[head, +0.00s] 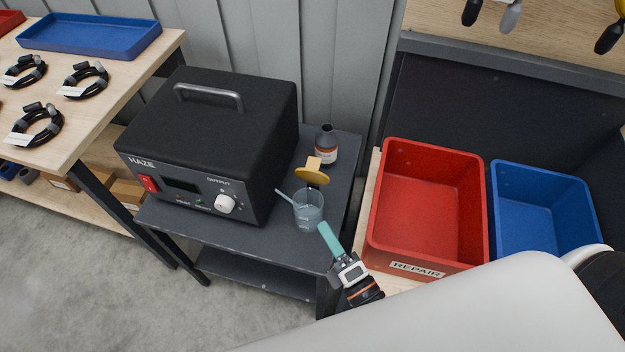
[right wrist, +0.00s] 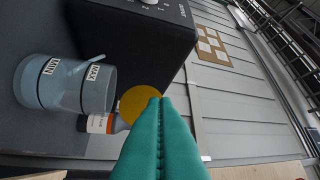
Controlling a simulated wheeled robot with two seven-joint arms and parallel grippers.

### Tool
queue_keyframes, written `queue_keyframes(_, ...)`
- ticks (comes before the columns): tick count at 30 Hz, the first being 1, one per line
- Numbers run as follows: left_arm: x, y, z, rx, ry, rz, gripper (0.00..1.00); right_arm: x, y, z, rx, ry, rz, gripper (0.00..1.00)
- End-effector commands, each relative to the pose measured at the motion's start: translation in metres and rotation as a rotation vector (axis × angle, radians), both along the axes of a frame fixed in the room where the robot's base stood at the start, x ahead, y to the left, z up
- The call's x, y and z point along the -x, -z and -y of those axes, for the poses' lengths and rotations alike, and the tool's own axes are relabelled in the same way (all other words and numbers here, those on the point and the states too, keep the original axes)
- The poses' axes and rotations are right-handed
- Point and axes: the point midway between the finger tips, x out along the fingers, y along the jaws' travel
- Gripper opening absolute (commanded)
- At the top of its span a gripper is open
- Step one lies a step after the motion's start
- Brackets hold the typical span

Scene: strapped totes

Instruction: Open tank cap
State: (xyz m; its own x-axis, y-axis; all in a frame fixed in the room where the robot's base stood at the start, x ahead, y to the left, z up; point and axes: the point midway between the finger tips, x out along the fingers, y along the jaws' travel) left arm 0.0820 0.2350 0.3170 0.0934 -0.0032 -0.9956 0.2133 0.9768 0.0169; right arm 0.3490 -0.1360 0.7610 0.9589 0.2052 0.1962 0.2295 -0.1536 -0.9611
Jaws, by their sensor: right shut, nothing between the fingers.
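A yellow round cap (head: 315,173) with a raised tab sits just right of the black HAZE machine (head: 222,120), above the beaker. A small dark part shows under it; how it joins the machine is hidden. In the right wrist view the yellow cap (right wrist: 138,102) appears as a disc just beyond my fingertips, partly covered by them. My right gripper (head: 323,227) has teal fingers pressed together and empty. In the head view it is below and slightly right of the cap. The right gripper also fills the lower middle of the right wrist view (right wrist: 160,100). Contact with the cap cannot be told.
A clear beaker (head: 307,212) with a stirrer stands close to my right gripper, on the dark cart (head: 240,238). A dark bottle (head: 326,145) stands behind the cap. A red bin (head: 378,215) and a blue bin (head: 509,225) are to the right. A cable table (head: 75,120) is left.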

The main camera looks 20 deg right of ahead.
Motion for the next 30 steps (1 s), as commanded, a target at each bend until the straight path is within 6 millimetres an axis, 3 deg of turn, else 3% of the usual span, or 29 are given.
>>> queue_keyframes(10, -0.001, -0.011, 0.000, 0.000, 0.000, 0.001, 0.36, -0.073, -0.017, -0.016, -0.001, -0.001, 0.003, 0.00)
queue_keyframes(12, -0.001, -0.015, 0.000, 0.000, 0.000, 0.001, 0.36, -0.081, -0.021, -0.007, 0.002, -0.001, 0.003, 0.00)
queue_keyframes(19, -0.001, -0.018, 0.000, 0.000, 0.000, 0.001, 0.36, -0.098, -0.025, 0.005, 0.000, 0.000, 0.001, 0.00)
queue_keyframes(30, -0.001, -0.018, 0.001, 0.000, 0.000, 0.001, 0.36, -0.100, -0.025, 0.007, -0.001, 0.000, 0.000, 0.00)
